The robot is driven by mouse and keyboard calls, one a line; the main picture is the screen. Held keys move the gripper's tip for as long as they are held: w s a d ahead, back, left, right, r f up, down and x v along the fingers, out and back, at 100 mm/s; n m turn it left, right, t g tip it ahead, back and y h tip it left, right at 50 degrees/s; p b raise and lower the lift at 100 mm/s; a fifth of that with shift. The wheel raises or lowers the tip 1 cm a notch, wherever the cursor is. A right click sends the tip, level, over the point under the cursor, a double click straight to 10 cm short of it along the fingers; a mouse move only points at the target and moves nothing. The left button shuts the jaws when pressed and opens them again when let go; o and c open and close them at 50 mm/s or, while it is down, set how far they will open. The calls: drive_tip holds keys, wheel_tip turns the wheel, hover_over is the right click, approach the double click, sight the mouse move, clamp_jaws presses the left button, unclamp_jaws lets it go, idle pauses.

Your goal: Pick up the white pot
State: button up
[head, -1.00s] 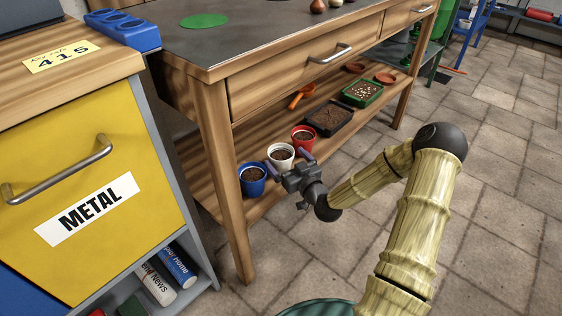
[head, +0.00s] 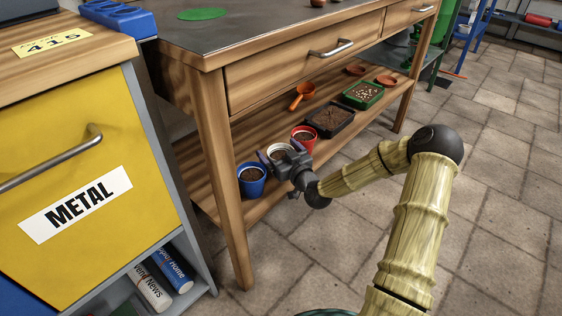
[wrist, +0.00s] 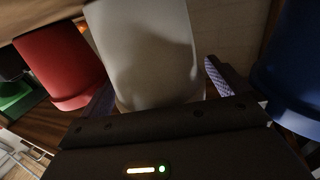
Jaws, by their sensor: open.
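The white pot (head: 281,152) stands on the lower shelf (head: 205,176) of the workbench, filled with dark soil, between a blue pot (head: 252,181) and a red pot (head: 303,137). My gripper (head: 278,160) is open at the white pot, partly covering its front in the head view. In the wrist view the white pot (wrist: 147,50) fills the middle. The fingers of my gripper (wrist: 160,85) lie on either side of its near end, with a visible gap at the right finger. I cannot tell whether the left finger touches it.
The red pot (wrist: 62,65) is close to the left finger and the blue pot (wrist: 290,75) is to the right. A black tray (head: 330,118), an orange scoop (head: 303,95) and a green tray (head: 362,95) lie farther along the shelf. A bench leg (head: 227,190) stands at left.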

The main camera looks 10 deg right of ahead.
sight(279, 155)
drive_tip(key=c, duration=1.1)
drive_tip(key=shift+r, duration=0.15)
wheel_tip(279, 155, up, 10)
drive_tip(key=p, duration=0.6)
